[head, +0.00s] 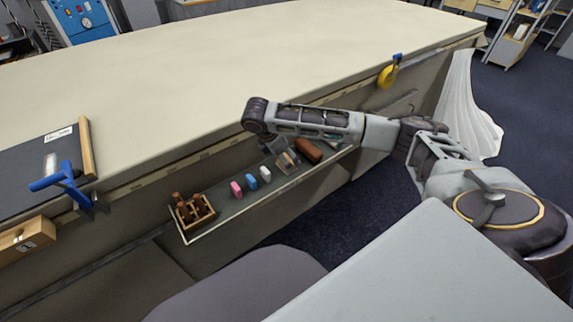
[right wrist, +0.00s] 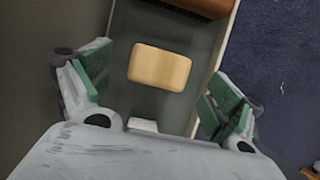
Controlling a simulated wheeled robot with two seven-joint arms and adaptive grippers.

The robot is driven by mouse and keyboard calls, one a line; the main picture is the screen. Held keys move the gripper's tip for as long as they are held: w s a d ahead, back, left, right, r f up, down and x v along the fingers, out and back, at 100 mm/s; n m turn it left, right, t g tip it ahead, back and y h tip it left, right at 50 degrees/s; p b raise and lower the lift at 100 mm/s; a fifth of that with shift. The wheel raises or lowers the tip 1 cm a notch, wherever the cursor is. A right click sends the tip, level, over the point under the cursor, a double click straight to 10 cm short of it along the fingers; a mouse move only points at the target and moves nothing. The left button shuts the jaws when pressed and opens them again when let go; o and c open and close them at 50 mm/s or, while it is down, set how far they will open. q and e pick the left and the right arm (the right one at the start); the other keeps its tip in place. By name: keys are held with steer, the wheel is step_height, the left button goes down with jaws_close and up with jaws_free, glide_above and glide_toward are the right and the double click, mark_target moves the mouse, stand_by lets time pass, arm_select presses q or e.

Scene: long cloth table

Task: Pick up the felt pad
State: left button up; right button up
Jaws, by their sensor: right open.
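A tan, rounded block (right wrist: 159,67), which looks like the felt pad, lies on the grey-green floor of a narrow tray. In the head view the tan block (head: 287,161) is partly covered by my right gripper (head: 281,150). In the right wrist view my right gripper (right wrist: 158,88) is open, with one green-padded finger on each side, and the block lies between and slightly beyond the fingertips. No contact with the block shows. My left gripper is not in view.
The tray (head: 222,221) hangs along the table's side. It also holds a red-brown block (head: 308,150), a white piece (head: 265,174), a blue-and-white piece (head: 251,182), a pink piece (head: 236,190) and a wooden rack (head: 194,214). The cloth tabletop (head: 230,70) is mostly clear.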

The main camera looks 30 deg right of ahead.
steer(key=b+x, duration=0.1)
steer(key=x, duration=0.1)
steer(key=shift+d+f, duration=0.15)
steer(key=shift+f, duration=0.25)
steer(key=shift+d+f, duration=0.1)
steer(key=shift+f, duration=0.25)
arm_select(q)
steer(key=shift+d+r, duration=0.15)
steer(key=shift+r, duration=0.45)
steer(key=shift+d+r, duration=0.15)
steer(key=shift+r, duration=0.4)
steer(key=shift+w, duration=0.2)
arm_select(e)
steer(key=shift+c, duration=0.4)
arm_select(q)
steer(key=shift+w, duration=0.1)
arm_select(e)
steer(key=c, duration=1)
steer(key=shift+c, duration=0.2)
